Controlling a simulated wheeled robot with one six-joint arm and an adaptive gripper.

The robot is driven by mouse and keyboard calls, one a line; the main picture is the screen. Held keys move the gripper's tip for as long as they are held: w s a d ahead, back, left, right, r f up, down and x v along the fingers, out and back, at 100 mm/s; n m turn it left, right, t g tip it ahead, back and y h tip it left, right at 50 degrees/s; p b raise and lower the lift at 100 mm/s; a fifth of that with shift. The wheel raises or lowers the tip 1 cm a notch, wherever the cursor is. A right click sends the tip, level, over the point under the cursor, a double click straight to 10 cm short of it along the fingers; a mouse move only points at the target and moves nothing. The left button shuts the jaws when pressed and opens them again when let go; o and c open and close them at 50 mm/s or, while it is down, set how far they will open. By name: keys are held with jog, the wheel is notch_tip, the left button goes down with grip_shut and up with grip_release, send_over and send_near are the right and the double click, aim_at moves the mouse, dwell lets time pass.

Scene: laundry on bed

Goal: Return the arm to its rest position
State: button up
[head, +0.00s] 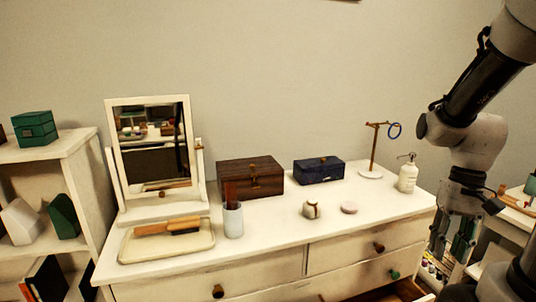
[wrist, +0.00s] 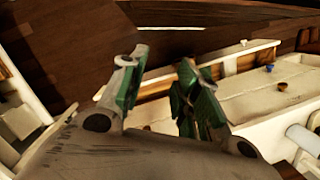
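My arm comes in from the upper right of the head view and bends down at the elbow. My gripper (head: 449,255) hangs at its end, fingers downward, just right of the white dresser (head: 270,243). In the wrist view, its two green-padded fingers (wrist: 160,85) stand apart with a gap between them. I see nothing held in that gap. The gripper looks open and empty.
The dresser top bears a mirror (head: 151,150), tray (head: 140,250), cup (head: 233,220), wooden box (head: 250,177), blue box (head: 319,170), brass stand (head: 373,150) and pump bottle (head: 407,175). A lower drawer (head: 405,290) appears pulled out near my gripper. A shelf (head: 75,142) stands left.

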jog(key=s+a+r+n+t, duration=0.1)
jog(key=a+r+t, duration=0.1)
jog(key=r, duration=0.4)
jog(key=s+a+r+n+t+h, duration=0.1)
jog(key=r+n+t, duration=0.1)
jog(key=r+t, duration=0.2)
notch_tip(320, 180, up, 2)
jog(key=shift+s+a, duration=0.15)
jog(key=shift+a, duration=0.2)
jog(key=shift+o, duration=0.4)
dwell(1.3)
